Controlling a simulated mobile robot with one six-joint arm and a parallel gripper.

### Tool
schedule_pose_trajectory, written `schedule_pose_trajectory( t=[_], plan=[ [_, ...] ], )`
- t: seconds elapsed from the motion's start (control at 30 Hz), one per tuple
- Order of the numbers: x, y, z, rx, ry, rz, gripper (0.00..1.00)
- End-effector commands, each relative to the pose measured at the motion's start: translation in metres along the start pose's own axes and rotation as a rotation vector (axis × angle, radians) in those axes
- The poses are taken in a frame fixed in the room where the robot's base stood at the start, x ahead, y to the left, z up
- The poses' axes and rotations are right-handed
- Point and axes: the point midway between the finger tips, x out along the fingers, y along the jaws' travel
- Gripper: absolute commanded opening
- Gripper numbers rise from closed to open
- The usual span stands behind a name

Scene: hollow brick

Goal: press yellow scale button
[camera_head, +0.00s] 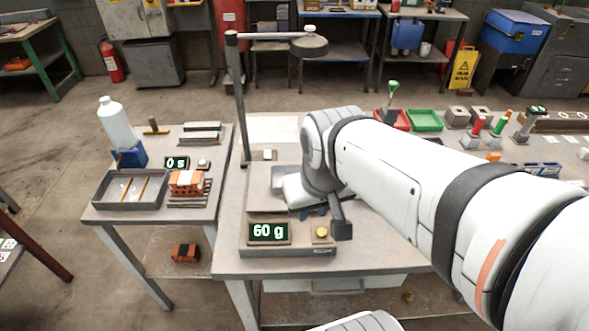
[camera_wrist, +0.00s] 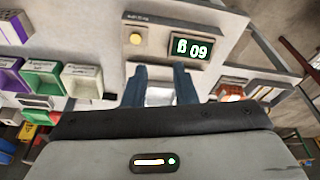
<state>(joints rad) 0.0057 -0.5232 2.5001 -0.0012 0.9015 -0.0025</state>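The scale (camera_head: 288,252) stands on the middle table. Its display (camera_head: 268,232) reads 60 g, and the round yellow button (camera_head: 321,232) is to the right of the display. In the wrist view the yellow button (camera_wrist: 135,39) and display (camera_wrist: 190,50) lie beyond the fingertips. My gripper (camera_head: 323,217) is above the scale, close to the button, with one dark finger just right of it. In the wrist view my gripper (camera_wrist: 161,70) has its two fingers apart. A white thing (camera_wrist: 159,95) shows between them; I cannot tell its depth. No contact with the button is visible.
A dark post (camera_head: 239,100) with a side arm rises behind the scale's left. A left table holds a white bottle (camera_head: 115,123), a tray (camera_head: 130,204), a 0 s timer (camera_head: 176,163) and a hollow brick (camera_head: 186,181). Red and green trays (camera_head: 425,120) stand at the right.

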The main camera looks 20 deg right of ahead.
Motion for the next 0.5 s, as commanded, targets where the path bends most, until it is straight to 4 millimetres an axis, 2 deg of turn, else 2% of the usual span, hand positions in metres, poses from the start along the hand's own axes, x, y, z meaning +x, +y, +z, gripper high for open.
schedule_pose_trajectory(
  t=[0.03,0.3,0.5],
  plan=[
    [0.0000,0.0000,0.0000,0.000,0.000,0.000,0.21],
    [0.0000,0.0000,0.0000,0.000,0.000,0.000,0.00],
    [0.0000,0.0000,0.0000,0.000,0.000,0.000,0.00]
  ],
)
